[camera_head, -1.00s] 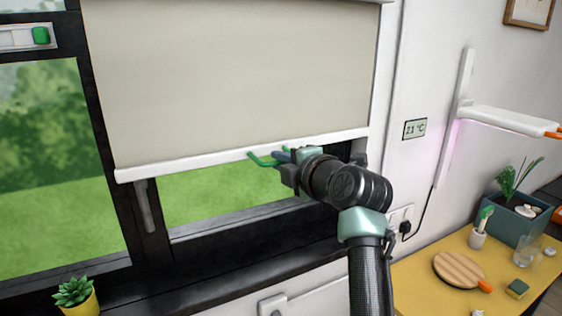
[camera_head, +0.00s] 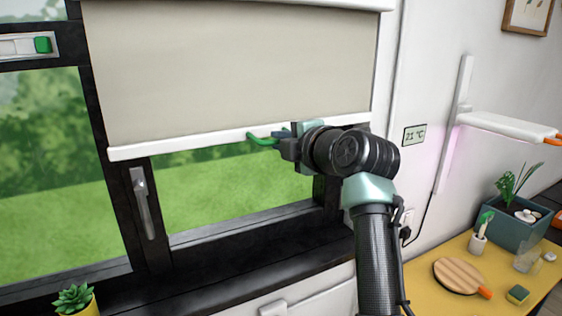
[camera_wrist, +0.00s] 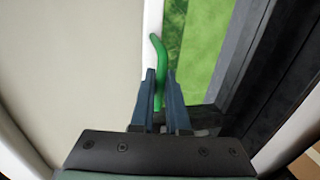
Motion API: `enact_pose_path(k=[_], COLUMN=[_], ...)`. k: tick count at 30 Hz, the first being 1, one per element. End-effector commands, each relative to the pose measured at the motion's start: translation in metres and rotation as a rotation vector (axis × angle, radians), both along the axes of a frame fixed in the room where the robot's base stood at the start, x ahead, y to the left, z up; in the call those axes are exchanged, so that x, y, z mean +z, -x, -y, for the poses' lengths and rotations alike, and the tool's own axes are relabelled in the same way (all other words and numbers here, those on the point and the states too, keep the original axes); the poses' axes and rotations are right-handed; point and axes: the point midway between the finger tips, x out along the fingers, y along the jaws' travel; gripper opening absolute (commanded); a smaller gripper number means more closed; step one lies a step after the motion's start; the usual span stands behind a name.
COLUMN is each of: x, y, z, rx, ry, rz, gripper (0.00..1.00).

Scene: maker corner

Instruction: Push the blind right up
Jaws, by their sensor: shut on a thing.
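The beige roller blind (camera_head: 230,75) hangs over the upper part of the window, with a white bottom bar (camera_head: 185,144). A green handle (camera_head: 262,140) sits at this bar. My gripper (camera_head: 280,136) is at the handle, beneath the right half of the bar. In the wrist view my gripper (camera_wrist: 164,90) has its two dark blue fingers shut around the green handle (camera_wrist: 157,50), whose bent end sticks out beyond the fingertips. The blind (camera_wrist: 70,60) fills the left of that view.
Dark window frame bars and a grey window handle (camera_head: 143,203) show below the blind. A potted succulent (camera_head: 75,299) stands at bottom left. At right, a yellow table (camera_head: 420,272) holds a wooden board (camera_head: 458,277) and a planter (camera_head: 517,232). A white lamp (camera_head: 505,127) juts from the wall.

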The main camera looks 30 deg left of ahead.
Motion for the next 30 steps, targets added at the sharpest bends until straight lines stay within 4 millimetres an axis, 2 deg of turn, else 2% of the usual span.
enact_pose_path(k=[1,6,9,15,22,30], x=[0.024,0.084,0.118,0.174,0.211,0.224], y=[0.000,0.000,0.000,0.000,0.000,0.000], z=[0.000,0.000,0.000,0.000,0.000,0.000], rx=[-0.001,0.000,0.000,-0.002,-0.001,-0.001], ry=[-0.003,-0.004,-0.004,-0.004,-0.003,-0.005], rz=[0.008,0.007,0.007,0.005,0.003,0.004], gripper=[0.00,0.00,0.00,0.00,0.00,0.00])
